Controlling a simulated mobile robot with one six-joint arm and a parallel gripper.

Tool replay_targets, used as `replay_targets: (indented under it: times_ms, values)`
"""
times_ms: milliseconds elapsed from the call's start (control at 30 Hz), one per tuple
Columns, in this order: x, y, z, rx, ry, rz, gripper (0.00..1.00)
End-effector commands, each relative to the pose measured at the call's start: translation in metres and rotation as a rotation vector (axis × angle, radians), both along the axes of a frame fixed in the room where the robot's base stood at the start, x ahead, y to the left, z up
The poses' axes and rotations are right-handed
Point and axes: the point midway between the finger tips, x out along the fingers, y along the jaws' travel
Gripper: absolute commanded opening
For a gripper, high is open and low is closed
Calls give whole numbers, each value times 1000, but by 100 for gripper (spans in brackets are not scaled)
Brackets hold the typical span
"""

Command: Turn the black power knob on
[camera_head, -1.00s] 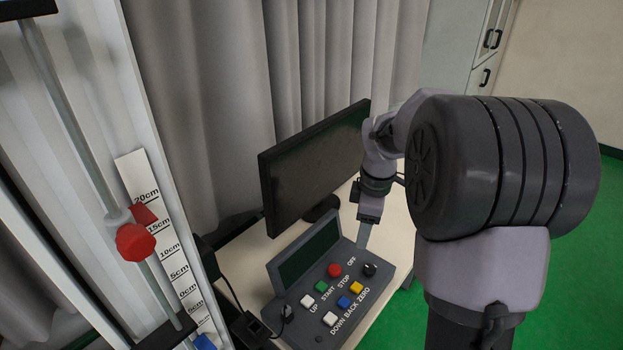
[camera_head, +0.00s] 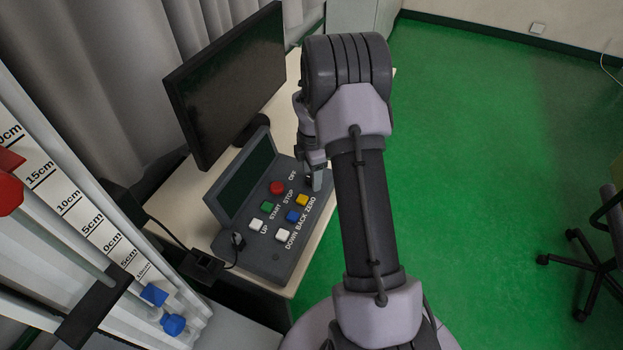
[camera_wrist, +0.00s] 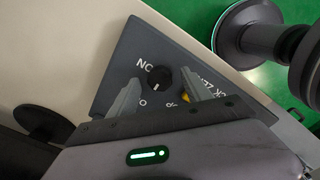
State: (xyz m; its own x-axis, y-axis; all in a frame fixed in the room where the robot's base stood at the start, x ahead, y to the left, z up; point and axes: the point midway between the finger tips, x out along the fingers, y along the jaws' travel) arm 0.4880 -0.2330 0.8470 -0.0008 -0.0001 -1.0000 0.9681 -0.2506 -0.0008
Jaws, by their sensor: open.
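The black power knob (camera_wrist: 159,78) is on the grey control box (camera_wrist: 132,50) and shows between my two fingers in the wrist view. A small light mark on the knob points toward the lower edge of that picture. My gripper (camera_wrist: 162,80) is open, one finger on each side of the knob; whether the fingers touch it I cannot tell. Letters show beside the knob, partly hidden by the fingers. In the head view my gripper (camera_head: 315,180) reaches down at the box's right corner, beside the OFF label, and largely hides the knob there.
The control box carries several coloured buttons, including a red one (camera_head: 277,188) and a yellow one (camera_head: 302,200) near the knob. A monitor (camera_head: 225,85) stands behind the box on the table. The drop tower scale (camera_head: 75,210) is at left; green floor (camera_head: 470,150) is open at right.

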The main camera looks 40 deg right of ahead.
Motion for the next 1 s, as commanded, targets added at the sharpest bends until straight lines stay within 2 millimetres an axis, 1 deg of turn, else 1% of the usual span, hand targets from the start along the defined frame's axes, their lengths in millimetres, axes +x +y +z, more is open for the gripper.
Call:
replay_targets:
  times_ms: [67, 267, 300, 367, 500, 600, 833, 1000]
  values:
    - [0, 0, -4, 0, 0, 0, 57]
    - [0, 0, -4, 0, 0, 0, 57]
    - [0, 0, -3, 0, 0, 0, 56]
    - [0, 0, -3, 0, 0, 0, 44]
    - [0, 0, -3, 0, 0, 0, 16]
    - [0, 0, -3, 0, 0, 0, 0]
    - [0, 0, -3, 0, 0, -19, 0]
    - [0, 0, -3, 0, 0, -91, 0]
